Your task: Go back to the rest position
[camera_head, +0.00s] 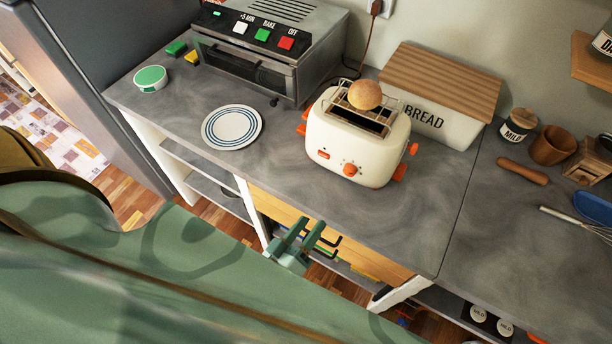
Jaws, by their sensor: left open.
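My left gripper (309,229) is green and shows low in the middle of the head view, in front of the counter's front edge. Its two fingers stand apart with nothing between them. It looks clear of the things on the counter. My green arm fills the lower left and hides part of the floor and the lower cabinet. My right gripper is not in view.
The grey counter (275,185) holds a toaster oven (265,60), a striped plate (232,127), a cream toaster (345,150) with a round bun (365,94) on top, and a bread box (440,95). A wooden drawer front (372,262) lies below the edge near the gripper.

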